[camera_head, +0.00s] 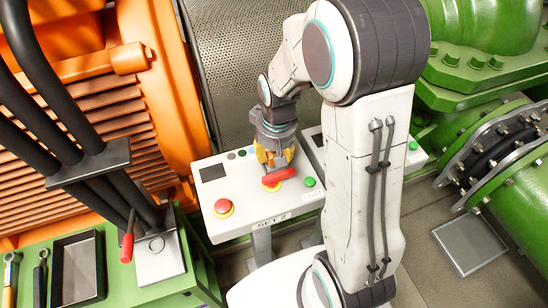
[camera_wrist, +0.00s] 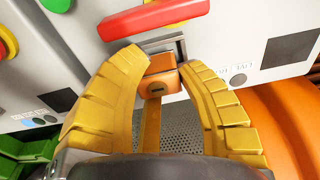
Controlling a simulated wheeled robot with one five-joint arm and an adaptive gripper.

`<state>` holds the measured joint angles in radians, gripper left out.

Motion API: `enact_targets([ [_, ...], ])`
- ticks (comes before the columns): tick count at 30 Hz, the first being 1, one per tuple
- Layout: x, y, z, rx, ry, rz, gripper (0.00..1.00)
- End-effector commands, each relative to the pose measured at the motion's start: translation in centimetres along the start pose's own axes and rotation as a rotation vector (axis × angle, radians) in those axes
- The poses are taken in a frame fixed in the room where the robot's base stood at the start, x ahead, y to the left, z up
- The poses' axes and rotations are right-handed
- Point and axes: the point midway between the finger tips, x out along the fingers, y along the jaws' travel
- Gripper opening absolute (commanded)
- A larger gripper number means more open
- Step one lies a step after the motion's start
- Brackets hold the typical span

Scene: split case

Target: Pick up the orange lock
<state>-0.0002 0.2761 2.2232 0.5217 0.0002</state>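The orange lock (camera_wrist: 162,82) is a small block with a dark keyhole slot. It hangs at a grey metal hasp (camera_wrist: 167,46) under a red handle (camera_wrist: 155,17) in the wrist view. My gripper (camera_wrist: 163,68) has thick yellow ribbed fingers, one on each side of the lock. Both tips lie close against its sides with no clear gap; whether they press on it cannot be told. In the head view my gripper (camera_head: 272,155) points down over the panel beside the red handle (camera_head: 279,176), and the lock cannot be made out there.
The control panel (camera_head: 210,240) carries a red button (camera_head: 223,207) and a green button (camera_head: 309,181). An orange machine (camera_head: 110,100) stands at left and green pipes (camera_head: 480,120) at right. A green bench (camera_head: 120,285) with tools is at the front left.

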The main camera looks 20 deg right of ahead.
Motion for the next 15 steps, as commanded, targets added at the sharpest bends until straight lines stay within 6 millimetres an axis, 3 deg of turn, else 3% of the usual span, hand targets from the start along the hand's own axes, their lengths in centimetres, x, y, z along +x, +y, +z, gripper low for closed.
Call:
enact_targets([
  [9, -0.02, 0.0, -0.01, 0.0, 0.0, 0.0, 0.01],
  [15, -0.02, 0.01, -0.02, 0.0, 0.001, 0.0, 0.0],
])
